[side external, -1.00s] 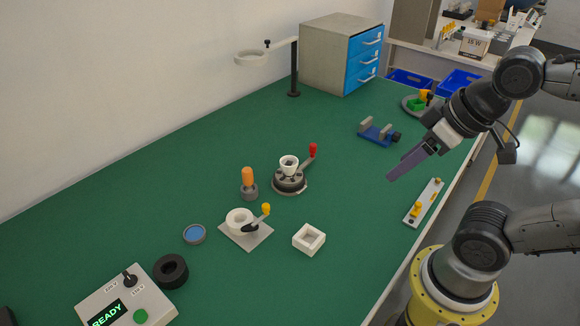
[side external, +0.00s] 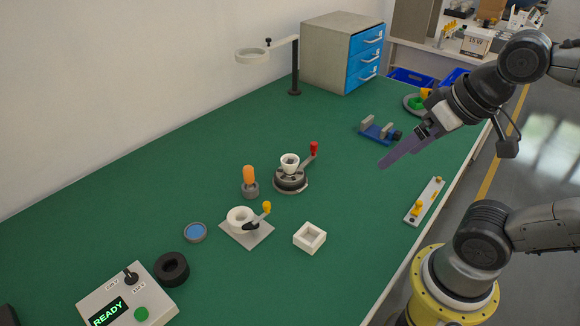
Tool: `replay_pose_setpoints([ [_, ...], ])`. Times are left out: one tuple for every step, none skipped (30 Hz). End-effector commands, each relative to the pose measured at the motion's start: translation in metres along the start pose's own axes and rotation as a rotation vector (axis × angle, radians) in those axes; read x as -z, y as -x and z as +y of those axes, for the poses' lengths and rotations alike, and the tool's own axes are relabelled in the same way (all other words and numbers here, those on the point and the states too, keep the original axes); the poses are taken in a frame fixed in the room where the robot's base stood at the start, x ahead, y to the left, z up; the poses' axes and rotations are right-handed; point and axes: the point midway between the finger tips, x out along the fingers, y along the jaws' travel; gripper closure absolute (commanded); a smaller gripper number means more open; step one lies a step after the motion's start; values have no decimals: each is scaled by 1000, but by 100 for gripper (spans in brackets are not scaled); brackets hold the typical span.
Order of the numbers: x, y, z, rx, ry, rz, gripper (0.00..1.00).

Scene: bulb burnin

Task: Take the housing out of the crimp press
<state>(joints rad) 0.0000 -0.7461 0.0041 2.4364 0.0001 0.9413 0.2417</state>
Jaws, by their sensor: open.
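A small white cup-shaped housing (side external: 290,161) sits upright in the top of a round dark-grey device with a red-knobbed lever (side external: 290,181), which I take to be the crimp press. It stands near the middle of the green table, and its lever points up and to the right. My gripper (side external: 384,164) is open and empty, in the air to the right of the press and well apart from it. Its long purple-grey fingers point down and left. They overlap in this view, so the gap between them hardly shows.
An orange-handled tool (side external: 249,178) stands just left of the press. A white ring on a plate with a yellow-knobbed lever (side external: 243,226) and a white square tray (side external: 309,238) are in front. A blue vise (side external: 379,132) lies behind my gripper. A lamp-like ring stand (side external: 295,75) rises at the back.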

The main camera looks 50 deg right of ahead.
Motion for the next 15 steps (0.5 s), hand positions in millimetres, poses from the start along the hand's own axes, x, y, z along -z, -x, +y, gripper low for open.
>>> replay_pose_setpoints([
  [13,6,-3,1,-65,3,0],
  [22,9,-5,-1,-109,1,0],
  [33,11,-7,-4,-166,-4,0],
  [41,13,-9,-7,-207,-9,0],
  [50,14,-10,-10,-247,-14,0],
  [63,15,-13,-15,-303,-22,0],
  [72,14,-14,-21,-344,-30,0],
  [82,13,-16,-27,-384,-38,0],
  [95,11,-17,-36,-439,-49,0],
  [106,8,-19,-44,-479,-59,0],
  [116,5,-20,-53,-520,-69,0],
  [130,-1,-21,-66,-576,-83,0],
  [141,-6,-22,-77,-617,-94,0],
  [152,-12,-22,-89,-656,-106,0],
  [165,-22,-23,-105,-708,-121,0],
])
